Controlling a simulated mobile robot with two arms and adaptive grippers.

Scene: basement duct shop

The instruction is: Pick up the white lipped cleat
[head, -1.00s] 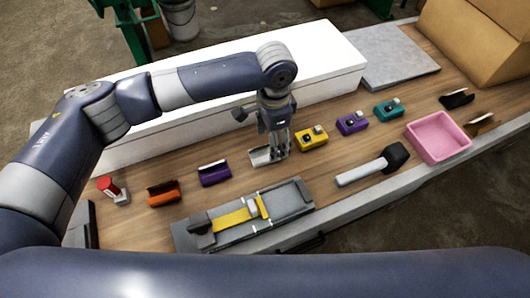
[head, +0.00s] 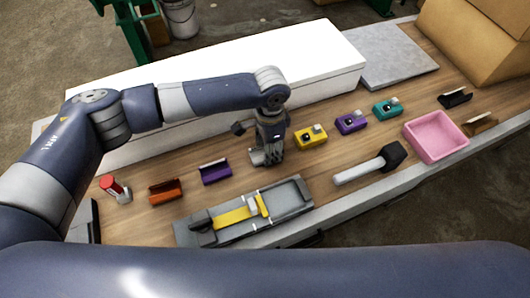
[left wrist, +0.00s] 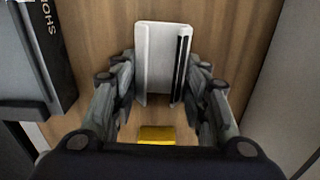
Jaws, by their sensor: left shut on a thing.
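The white lipped cleat (left wrist: 153,62) lies on the wooden bench top, with a dark strip along its right side in the left wrist view. My left gripper (left wrist: 162,82) has its fingers on both sides of it and is shut on it. In the head view the left gripper (head: 268,157) points down at the bench, and part of the cleat (head: 256,158) shows at its left side; the rest is hidden by the fingers. The cleat shows no clear gap above the bench. My right gripper is not in view.
A purple cleat (head: 215,172) and an orange cleat (head: 165,192) lie left of the gripper. A yellow block (head: 311,138) stands close on its right. A grey fixture with a yellow strip (head: 240,214) lies in front. A long white box (head: 320,70) stands behind.

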